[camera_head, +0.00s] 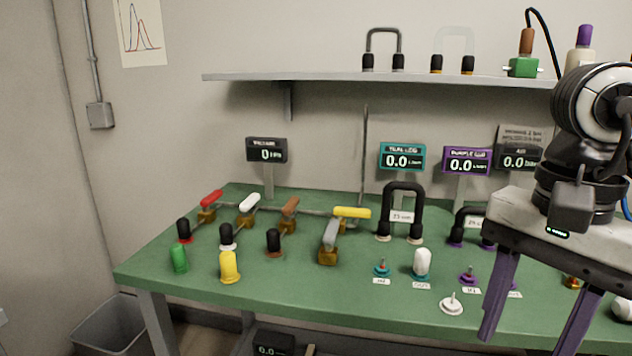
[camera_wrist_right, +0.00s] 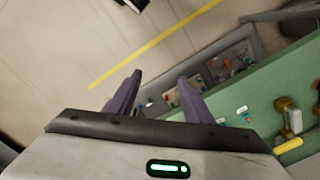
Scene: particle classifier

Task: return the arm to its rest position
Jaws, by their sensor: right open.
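My right gripper (camera_head: 532,318) is at the right of the head view, in front of the right part of the green table. Its two purple fingers point down, stand apart and hold nothing. In the right wrist view the open gripper (camera_wrist_right: 155,95) shows with nothing between its fingers, above the floor and the table's edge. My left gripper is not in view.
The green table (camera_head: 300,296) carries valves with coloured handles, caps, pegs and black arches (camera_head: 403,195). Display panels (camera_head: 402,158) stand along its back. A shelf (camera_head: 330,75) hangs above. A bin (camera_head: 112,328) is on the floor at left. The right arm covers part of the table.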

